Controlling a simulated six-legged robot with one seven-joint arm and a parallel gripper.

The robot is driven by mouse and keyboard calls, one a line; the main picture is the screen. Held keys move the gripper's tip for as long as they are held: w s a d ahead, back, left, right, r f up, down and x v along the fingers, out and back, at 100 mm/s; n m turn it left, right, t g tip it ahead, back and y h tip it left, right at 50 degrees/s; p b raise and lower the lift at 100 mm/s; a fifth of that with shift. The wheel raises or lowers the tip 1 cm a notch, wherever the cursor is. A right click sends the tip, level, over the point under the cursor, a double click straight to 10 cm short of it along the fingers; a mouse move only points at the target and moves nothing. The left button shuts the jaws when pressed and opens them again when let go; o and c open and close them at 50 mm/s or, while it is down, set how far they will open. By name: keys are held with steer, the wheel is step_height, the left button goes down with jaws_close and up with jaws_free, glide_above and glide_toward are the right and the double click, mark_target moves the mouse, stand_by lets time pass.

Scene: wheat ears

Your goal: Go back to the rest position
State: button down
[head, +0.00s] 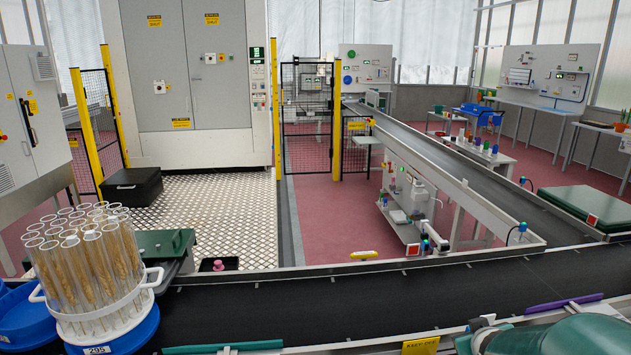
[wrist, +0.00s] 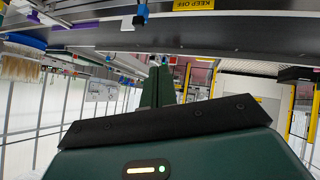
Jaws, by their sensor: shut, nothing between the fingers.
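My gripper (wrist: 158,74) shows in the wrist view as two dark green fingers close together beyond the dark green palm. It is shut with nothing between the fingers. The wrist picture is upside down, with the conveyor at its top. In the head view, a green and grey part of my arm shows at the bottom right corner, over the near conveyor; the fingers are out of that view. A white rack (head: 108,308) of clear tubes with wheat ears (head: 85,262) stands upright at the left on a blue round base (head: 125,338) labelled 295, far from my arm.
The near black conveyor (head: 300,298) crosses the front, and its middle is clear. A second conveyor (head: 450,160) runs to the back. A yellow "keep off" sign (head: 421,345) and a purple strip (head: 564,304) lie at its near edge and right. A grey cabinet (head: 185,70) stands behind.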

steer(key=s+a+r+g+y, duration=0.2)
steer(key=s+a+r, duration=0.3)
steer(key=s+a, duration=0.3)
steer(key=s+a+r+g+y, duration=0.1)
steer(key=s+a+r+y, duration=0.1)
steer(key=s+a+r, duration=0.3)
steer(key=s+a, duration=0.4)
steer(key=a, duration=0.6)
steer(key=shift+r+g, duration=0.2)
steer(key=shift+g, duration=0.2)
steer(key=shift+d, duration=0.1)
